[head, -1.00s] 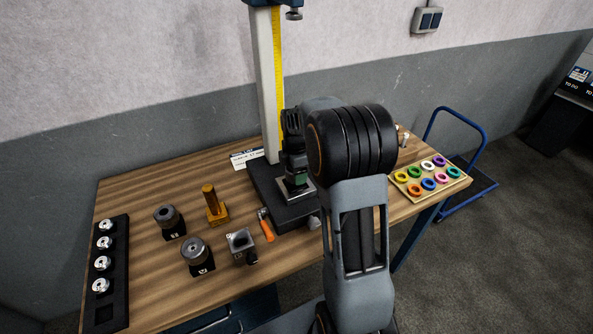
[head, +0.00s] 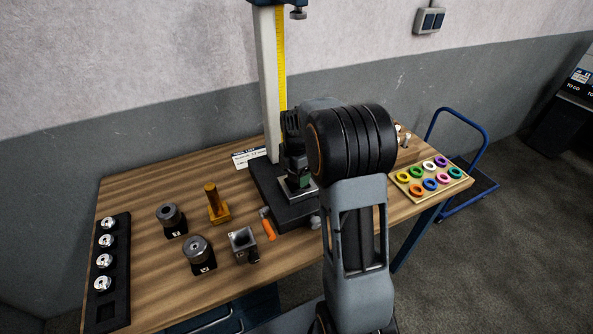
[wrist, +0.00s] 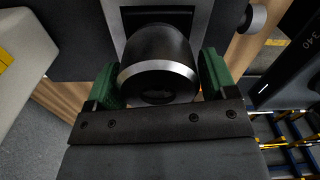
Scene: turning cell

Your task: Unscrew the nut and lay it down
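My gripper (wrist: 158,82) has green finger pads, one on each side of a round black piece with a bright metal rim (wrist: 158,75). The pads lie close along its sides. I cannot tell whether they press on it, nor whether this piece is the nut. In the head view my gripper (head: 300,182) is low over the dark base of the column stand (head: 283,215). My own arm hides part of that area.
A black rack (head: 122,315) with several silver round parts stands at the left. Two dark round fixtures (head: 171,217) (head: 197,252), a yellow post (head: 213,202), a grey block (head: 242,242) and an orange-handled tool (head: 268,229) stand nearby. A tray of coloured rings (head: 455,187) is at the right.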

